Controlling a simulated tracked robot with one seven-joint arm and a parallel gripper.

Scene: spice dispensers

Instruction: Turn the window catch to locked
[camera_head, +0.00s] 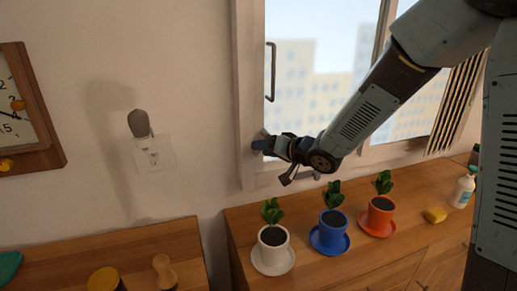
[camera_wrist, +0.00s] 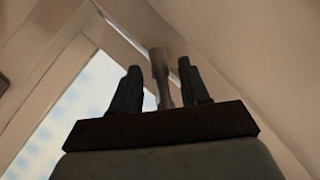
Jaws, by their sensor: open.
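The window (camera_head: 318,75) is in the upper middle of the head view, with a dark vertical handle (camera_head: 271,72) on its left side. My gripper (camera_head: 264,146) is at the lower left of the window frame. In the wrist view, a grey lever-like piece, which looks like the window catch (camera_wrist: 163,78), stands between the two dark fingers of my open gripper (camera_wrist: 157,68). I cannot tell whether either finger touches it. In the head view my gripper hides most of the catch, so its turn is hard to read there.
White (camera_head: 273,237), blue (camera_head: 333,219) and red (camera_head: 382,205) plant pots stand on the wooden counter (camera_head: 310,270) below my arm. A yellow block (camera_head: 435,215) and a white bottle (camera_head: 462,190) are to their right. A wall light (camera_head: 140,124) is left of the window.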

